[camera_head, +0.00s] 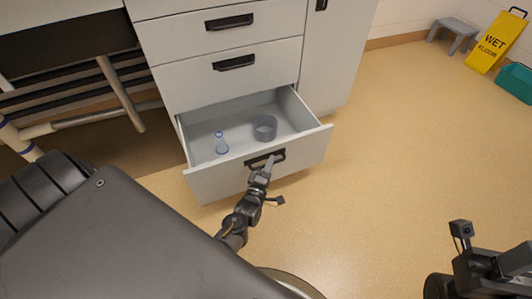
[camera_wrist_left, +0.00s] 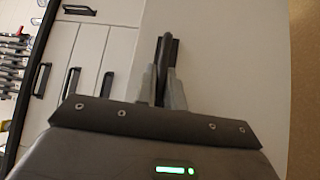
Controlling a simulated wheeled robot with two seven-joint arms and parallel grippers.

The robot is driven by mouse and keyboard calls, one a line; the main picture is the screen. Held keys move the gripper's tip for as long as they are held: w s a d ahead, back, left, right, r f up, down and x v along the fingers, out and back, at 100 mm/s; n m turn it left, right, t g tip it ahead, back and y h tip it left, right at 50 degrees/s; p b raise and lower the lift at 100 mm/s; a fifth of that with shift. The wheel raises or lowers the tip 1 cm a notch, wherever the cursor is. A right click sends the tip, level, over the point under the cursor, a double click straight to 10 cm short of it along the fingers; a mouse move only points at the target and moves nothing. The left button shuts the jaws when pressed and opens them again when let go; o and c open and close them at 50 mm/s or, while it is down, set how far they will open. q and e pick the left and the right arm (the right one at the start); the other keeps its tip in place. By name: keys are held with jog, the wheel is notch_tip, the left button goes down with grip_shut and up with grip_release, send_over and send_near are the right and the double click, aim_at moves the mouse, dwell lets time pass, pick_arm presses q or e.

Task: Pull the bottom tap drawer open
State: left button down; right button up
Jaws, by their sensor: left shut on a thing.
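The bottom drawer (camera_head: 210,182) of the white cabinet stands well open, pulled out toward me. A small clear bottle with a blue cap (camera_head: 221,144) and a grey round cup (camera_head: 265,127) are inside it. My left gripper (camera_head: 264,168) is shut on the dark handle (camera_head: 276,155) at the drawer's front. In the left wrist view the left gripper's fingers (camera_wrist_left: 161,85) close around the dark handle (camera_wrist_left: 168,48). My right gripper (camera_head: 487,259) is in the lower right of the head view, away from the cabinet; its fingers do not show clearly.
Two closed drawers (camera_head: 190,85) sit above the open one. A grey step stool (camera_head: 456,32), a yellow wet floor sign (camera_head: 497,42) and a teal bin (camera_head: 516,80) stand at the upper right. The tan floor (camera_head: 410,130) to the right is clear.

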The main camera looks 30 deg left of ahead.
pick_arm(q)
jog(key=shift+s+d, duration=0.25)
jog(key=shift+d, duration=0.15)
jog(key=c, duration=1.5)
grip_release()
